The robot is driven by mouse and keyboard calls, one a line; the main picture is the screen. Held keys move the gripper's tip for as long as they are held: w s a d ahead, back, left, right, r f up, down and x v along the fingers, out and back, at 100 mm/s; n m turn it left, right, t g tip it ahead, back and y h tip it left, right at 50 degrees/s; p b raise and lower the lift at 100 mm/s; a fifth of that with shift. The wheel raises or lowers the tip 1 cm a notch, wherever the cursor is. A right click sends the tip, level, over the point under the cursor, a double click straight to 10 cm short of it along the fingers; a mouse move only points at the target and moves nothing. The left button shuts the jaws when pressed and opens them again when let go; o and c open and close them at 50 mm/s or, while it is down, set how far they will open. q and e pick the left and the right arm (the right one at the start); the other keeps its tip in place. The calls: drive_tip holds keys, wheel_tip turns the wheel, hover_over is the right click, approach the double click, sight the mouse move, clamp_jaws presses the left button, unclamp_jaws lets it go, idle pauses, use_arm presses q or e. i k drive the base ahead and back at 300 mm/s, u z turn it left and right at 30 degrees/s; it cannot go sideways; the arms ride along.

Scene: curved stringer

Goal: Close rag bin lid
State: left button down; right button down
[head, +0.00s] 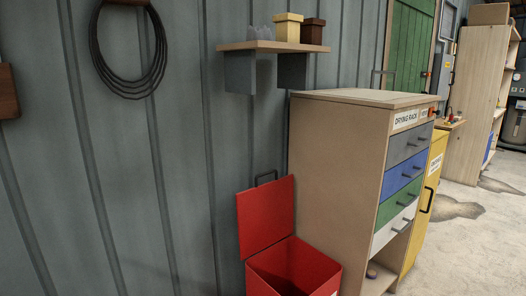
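The red rag bin (292,262) stands on the floor against the grey wall, cut off by the bottom edge of the head view. Its red lid (266,216) is open and stands upright at the back, leaning near the wall. A dark handle (266,177) sticks up from the lid's top edge. The bin's mouth is open and its inside looks dark; I cannot make out any contents. Neither of my grippers shows in this view.
A wooden drawer cabinet (338,150) labelled drying rack stands close on the bin's right. A small wall shelf (273,46) with boxes hangs above. A coiled cable (128,86) hangs on the wall at left. A yellow cabinet (424,203) stands further right, beside open floor.

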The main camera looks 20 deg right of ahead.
sight(265, 211)
drive_tip(key=z, duration=0.6)
drive_tip(key=i, duration=1.2)
drive_tip(key=u, duration=1.05)
drive_tip(key=i, duration=0.9)
